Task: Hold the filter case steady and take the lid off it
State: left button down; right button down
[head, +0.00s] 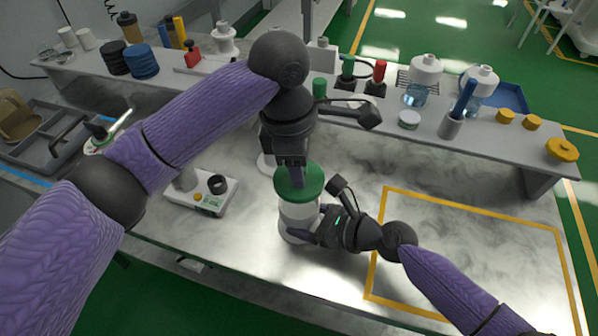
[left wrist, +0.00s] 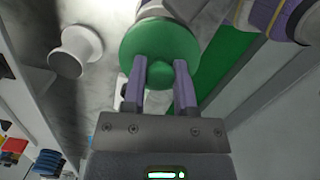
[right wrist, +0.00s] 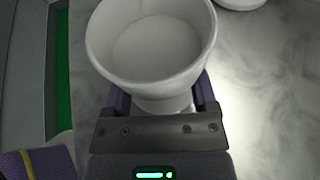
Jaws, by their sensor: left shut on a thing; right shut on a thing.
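The filter case is a white round body (head: 299,216) with a green lid (head: 299,181). My left gripper (head: 298,172) comes from above and is shut on the lid's central knob; the left wrist view shows the knob (left wrist: 160,73) between its fingers. My right gripper (head: 318,229) is shut on the lower part of the white body from the right. In the right wrist view the body (right wrist: 150,60) has an open mouth and a bare inside, so the lid is off its rim. In the head view the lid is above the body and hides its mouth.
A small scale (head: 201,192) with a black ring stands to the left on the bench. A white spool-shaped object (left wrist: 75,52) stands near the lid. A yellow-taped rectangle (head: 470,207) at the right is clear. A raised shelf (head: 410,132) with bottles runs behind.

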grip_release()
pick_arm(q)
jog(key=shift+r+p, duration=0.75)
jog(key=shift+r, duration=0.1)
pick_arm(e)
jog(key=v, duration=1.2)
jog(key=shift+s+f, duration=0.1)
